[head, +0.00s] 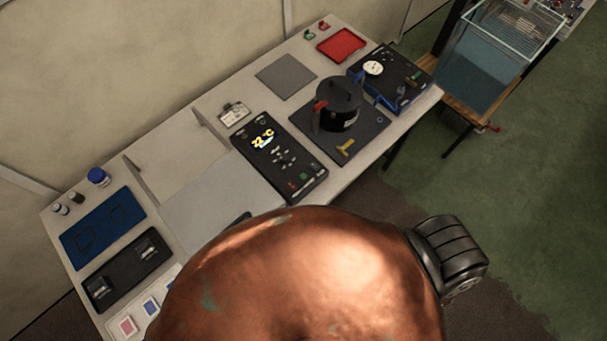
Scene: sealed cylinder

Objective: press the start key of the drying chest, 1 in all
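Small keys sit below the display, including a green key (303,176) near the panel's front end. The key labels are too small to read. A pale grey flat surface (215,203) adjoins the panel on the left. Neither gripper shows clearly. A copper-coloured rounded part close to the camera, apparently mine, hides the lower middle.
Right of the panel, a black lidded pot (338,106) stands on a dark plate (374,133). Further right is a black unit with a gauge (373,68). A blue mat (104,229) and black tray (128,270) lie left. A glass tank (490,60) stands beyond the bench.

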